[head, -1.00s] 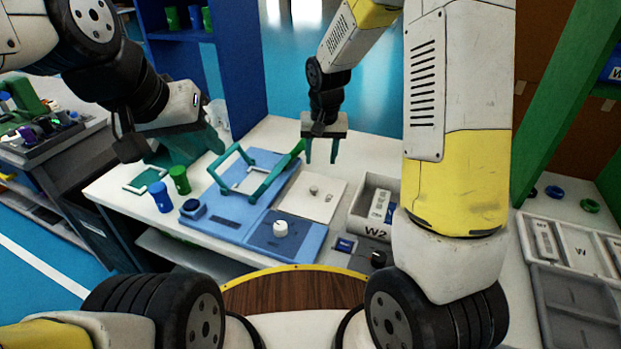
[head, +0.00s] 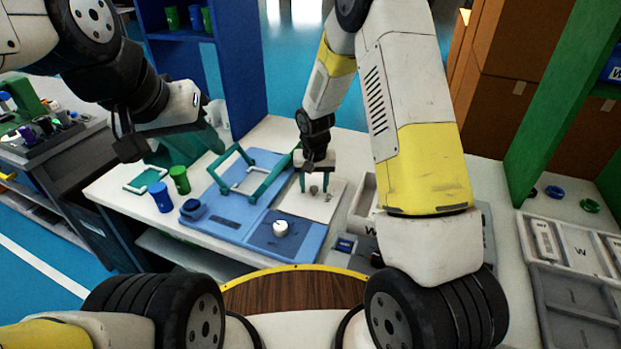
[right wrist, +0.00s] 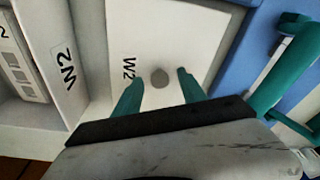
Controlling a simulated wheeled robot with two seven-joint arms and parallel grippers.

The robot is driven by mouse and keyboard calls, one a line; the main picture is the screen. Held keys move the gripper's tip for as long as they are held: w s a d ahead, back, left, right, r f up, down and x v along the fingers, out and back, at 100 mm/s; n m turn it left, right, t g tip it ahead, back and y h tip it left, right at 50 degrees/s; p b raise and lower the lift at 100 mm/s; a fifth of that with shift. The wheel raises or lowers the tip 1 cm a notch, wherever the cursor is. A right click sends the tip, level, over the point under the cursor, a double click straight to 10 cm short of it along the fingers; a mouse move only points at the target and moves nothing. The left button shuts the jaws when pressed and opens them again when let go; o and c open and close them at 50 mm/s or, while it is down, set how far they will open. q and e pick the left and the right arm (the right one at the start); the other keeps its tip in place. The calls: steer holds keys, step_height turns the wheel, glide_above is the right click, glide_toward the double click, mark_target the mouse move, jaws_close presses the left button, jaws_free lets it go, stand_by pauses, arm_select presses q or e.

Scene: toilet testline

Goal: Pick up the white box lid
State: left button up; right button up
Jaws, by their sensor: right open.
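The white box lid (head: 312,205) lies flat on the table, right of the blue fixture, with a small grey knob (right wrist: 159,78) in its middle. The lid also shows in the right wrist view (right wrist: 165,35), with "W2" printed on it. My right gripper (head: 314,187) is above the lid, its green fingers open and pointing down. In the right wrist view the two fingertips (right wrist: 160,80) stand on either side of the knob, apart from it.
The blue fixture (head: 222,215) with a raised green frame (head: 245,170) stands close left of the lid. The white W2 box (head: 364,200) is right of the lid, partly behind my right arm. Blue (head: 160,196) and green (head: 179,180) cylinders stand at the left.

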steer(key=shift+c, duration=0.4)
jaws_close()
steer(key=shift+r, duration=0.1)
